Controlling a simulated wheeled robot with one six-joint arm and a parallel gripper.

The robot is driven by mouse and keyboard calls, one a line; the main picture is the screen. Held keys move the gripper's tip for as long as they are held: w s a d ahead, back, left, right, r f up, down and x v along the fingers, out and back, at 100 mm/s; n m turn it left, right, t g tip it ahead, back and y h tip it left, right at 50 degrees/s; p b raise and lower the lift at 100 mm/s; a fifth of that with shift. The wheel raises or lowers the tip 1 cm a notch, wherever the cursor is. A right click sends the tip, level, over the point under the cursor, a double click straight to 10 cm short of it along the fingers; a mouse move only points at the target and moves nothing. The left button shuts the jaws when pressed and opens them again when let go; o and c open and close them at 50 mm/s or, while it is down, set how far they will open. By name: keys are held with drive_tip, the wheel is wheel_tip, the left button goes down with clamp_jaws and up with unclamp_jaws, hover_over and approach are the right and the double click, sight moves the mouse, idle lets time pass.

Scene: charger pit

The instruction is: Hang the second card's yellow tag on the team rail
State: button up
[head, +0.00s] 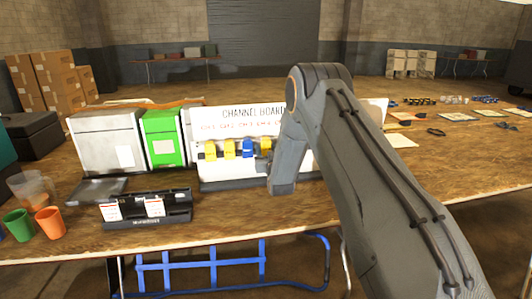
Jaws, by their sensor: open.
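The white channel board (225,173) stands on the wooden table. Tags hang in a row across it: a yellow tag (210,150), another yellow tag (229,148) and a blue tag (247,148). A bit of yellow also shows beside my gripper (262,154), mostly hidden. My gripper is open at the row's right end, just right of the blue tag; contact cannot be told. A black holder (175,212) at the table's front carries two white cards, the second card (155,207) on the right. Their print and the holder's label are too small to read.
A grey box (107,140) and a green box (163,138) stand left of the board. A dark tray (95,190), a green cup (18,224) and an orange cup (50,221) are at left. My arm hides the board's right part.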

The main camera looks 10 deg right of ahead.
drive_tip(key=c, duration=0.8)
drive_tip(key=shift+r, duration=0.25)
drive_tip(key=shift+r+p, duration=0.35)
drive_tip(key=shift+r, duration=0.35)
drive_tip(key=shift+s, duration=0.1)
drive_tip(key=s+p, duration=0.5)
drive_tip(key=s, duration=0.5)
drive_tip(key=shift+f, duration=0.15)
